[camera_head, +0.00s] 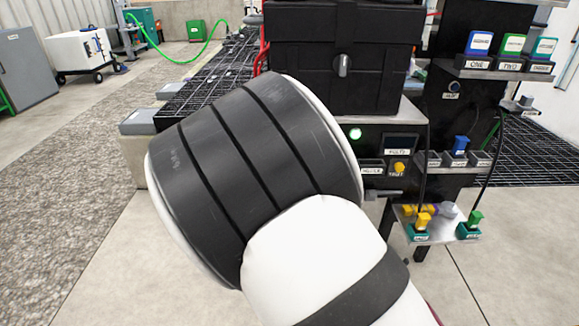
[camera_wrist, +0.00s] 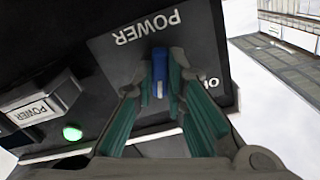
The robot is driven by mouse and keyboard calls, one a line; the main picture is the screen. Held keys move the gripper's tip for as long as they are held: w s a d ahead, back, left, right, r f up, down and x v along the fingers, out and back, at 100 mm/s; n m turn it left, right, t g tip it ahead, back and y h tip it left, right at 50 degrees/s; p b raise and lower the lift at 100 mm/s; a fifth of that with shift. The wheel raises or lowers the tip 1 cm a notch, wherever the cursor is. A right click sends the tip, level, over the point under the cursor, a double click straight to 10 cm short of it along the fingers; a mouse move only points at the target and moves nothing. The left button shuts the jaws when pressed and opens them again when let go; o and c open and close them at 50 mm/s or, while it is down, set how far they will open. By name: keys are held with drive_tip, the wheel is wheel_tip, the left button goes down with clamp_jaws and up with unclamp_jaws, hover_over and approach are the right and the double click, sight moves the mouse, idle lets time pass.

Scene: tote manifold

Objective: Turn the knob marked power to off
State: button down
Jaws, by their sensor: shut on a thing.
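In the wrist view a blue knob (camera_wrist: 159,64) sits on a dark plate (camera_wrist: 110,58) with the word POWER printed on it, upside down in the picture. My gripper (camera_wrist: 160,78) has its two teal-padded fingers on either side of the knob, shut on it. A white marking starting with O shows at the plate's right; a finger partly hides it, so I cannot read it in full. In the head view my arm covers the knob and gripper.
A lit green lamp (camera_wrist: 71,132) and a block labelled POWER (camera_wrist: 42,104) are near the plate. In the head view, the panel also has a yellow knob (camera_head: 399,167). A black tote (camera_head: 343,50) stands above it. Small shelves with coloured parts are at the right.

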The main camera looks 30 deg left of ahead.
drive_tip(key=n, duration=1.3)
drive_tip(key=shift+d+p, duration=0.1)
drive_tip(key=shift+p, duration=0.25)
drive_tip(key=c, duration=1.6)
unclamp_jaws()
drive_tip(key=v, duration=1.2)
